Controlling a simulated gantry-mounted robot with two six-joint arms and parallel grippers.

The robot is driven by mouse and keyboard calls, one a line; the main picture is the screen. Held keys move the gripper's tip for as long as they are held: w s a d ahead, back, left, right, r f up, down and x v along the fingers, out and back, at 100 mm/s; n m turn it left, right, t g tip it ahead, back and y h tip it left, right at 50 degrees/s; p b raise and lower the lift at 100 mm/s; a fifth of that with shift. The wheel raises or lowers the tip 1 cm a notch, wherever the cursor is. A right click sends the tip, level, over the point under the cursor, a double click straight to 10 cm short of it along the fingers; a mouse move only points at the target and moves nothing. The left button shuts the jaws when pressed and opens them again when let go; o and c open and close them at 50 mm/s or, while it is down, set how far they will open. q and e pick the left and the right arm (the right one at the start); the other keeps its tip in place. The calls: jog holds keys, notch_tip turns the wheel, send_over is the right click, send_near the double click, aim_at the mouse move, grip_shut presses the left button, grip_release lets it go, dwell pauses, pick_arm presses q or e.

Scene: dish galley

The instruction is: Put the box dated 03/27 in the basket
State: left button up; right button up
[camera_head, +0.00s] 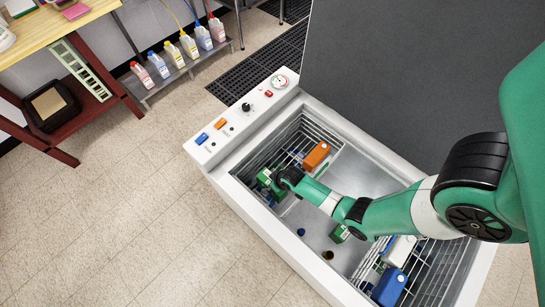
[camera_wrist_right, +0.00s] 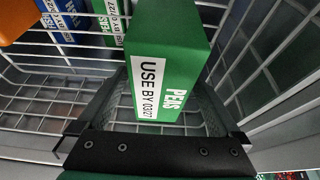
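In the right wrist view a green peas box (camera_wrist_right: 172,60) reads USE BY 03/27. The fingers of my right gripper (camera_wrist_right: 162,95) stand apart on either side of it; whether they touch it I cannot tell. In the head view this gripper (camera_head: 279,180) is low in the far wire basket (camera_head: 292,135), beside green boxes (camera_head: 265,178), and my arm partly hides them. A second green box (camera_wrist_right: 113,22) stands behind, its date partly cut off. The near wire basket (camera_head: 440,280) sits at the other end of the basin. My left gripper is out of view.
An orange box (camera_head: 316,156) is in the far basket, with a blue box (camera_wrist_right: 62,20) beside it in the wrist view. A white box (camera_head: 402,250) and a blue box (camera_head: 389,287) are at the near basket. Basin walls surround everything.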

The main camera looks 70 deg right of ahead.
jog(key=p+v, duration=0.9)
jog(key=v, duration=0.2)
jog(key=shift+r+p, duration=0.3)
jog(key=shift+r, duration=0.05)
jog(key=shift+s+r+p, duration=0.2)
jog(key=shift+r+p, duration=0.1)
jog(key=shift+r, duration=0.05)
